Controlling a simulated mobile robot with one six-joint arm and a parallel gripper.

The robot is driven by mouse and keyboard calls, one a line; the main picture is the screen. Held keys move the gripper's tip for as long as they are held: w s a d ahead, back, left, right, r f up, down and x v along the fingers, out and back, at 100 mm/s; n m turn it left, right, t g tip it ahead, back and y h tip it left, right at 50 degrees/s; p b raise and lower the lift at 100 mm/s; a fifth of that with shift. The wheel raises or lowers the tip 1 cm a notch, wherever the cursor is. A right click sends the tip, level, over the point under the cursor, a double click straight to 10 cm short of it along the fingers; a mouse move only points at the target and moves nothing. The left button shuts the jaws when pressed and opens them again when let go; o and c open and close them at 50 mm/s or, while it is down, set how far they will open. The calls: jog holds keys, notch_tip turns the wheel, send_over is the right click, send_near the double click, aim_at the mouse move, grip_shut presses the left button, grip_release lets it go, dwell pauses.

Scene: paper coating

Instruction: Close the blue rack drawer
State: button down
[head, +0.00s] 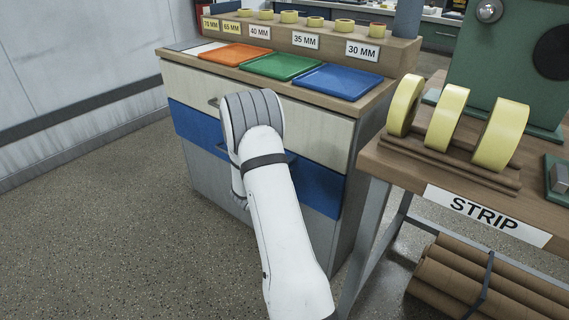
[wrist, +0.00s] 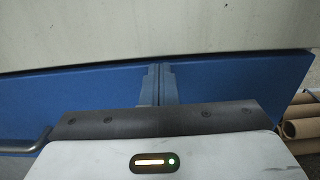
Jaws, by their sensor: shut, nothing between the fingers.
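The blue rack drawer (head: 315,186) is the middle band of a cabinet with cream and grey fronts. My white arm crosses in front of it and hides its middle. In the wrist view the blue drawer front (wrist: 235,85) spans the picture, with a thin dark line along its top edge under a pale front. A metal handle (wrist: 25,142) shows at lower left. My gripper (wrist: 158,72) has its two grey fingers together, empty, pointing at the blue front. The fingertips are at or very close to it; I cannot tell whether they touch. The drawer looks nearly flush with the cabinet.
The cabinet top holds orange (head: 235,54), green (head: 283,67) and blue (head: 338,81) trays. A wooden table (head: 400,160) with yellow rolls and a STRIP label stands at right, with brown tubes (head: 490,285) below. The floor at left is clear.

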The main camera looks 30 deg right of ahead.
jog(key=p+v, duration=0.3)
jog(key=v, duration=1.1)
jog(key=s+a+r+m+g+y+p, duration=0.1)
jog(key=s+r+m+g+y+p, duration=0.25)
jog(key=s+r+m+p, duration=0.55)
jog(key=s+a+r+m+g+y+p, duration=0.1)
jog(key=s+r+m+g+y+p, duration=0.3)
jog(key=r, duration=0.9)
jog(key=s+a+r+m+t+y+p, duration=0.2)
jog(key=s+a+r+m+y+p, duration=0.2)
jog(key=a+r, duration=0.4)
jog(key=s+a+r+m+t+y+p, duration=0.2)
jog(key=s+a+r+m+y+p, duration=0.2)
jog(key=s+a+r+p, duration=0.4)
notch_tip(320, 180, up, 3)
jog(key=shift+a+r+m+y+p, duration=0.2)
jog(key=shift+a+m+y+p, duration=0.1)
jog(key=shift+a+y+p, duration=0.45)
jog(key=shift+t, duration=0.25)
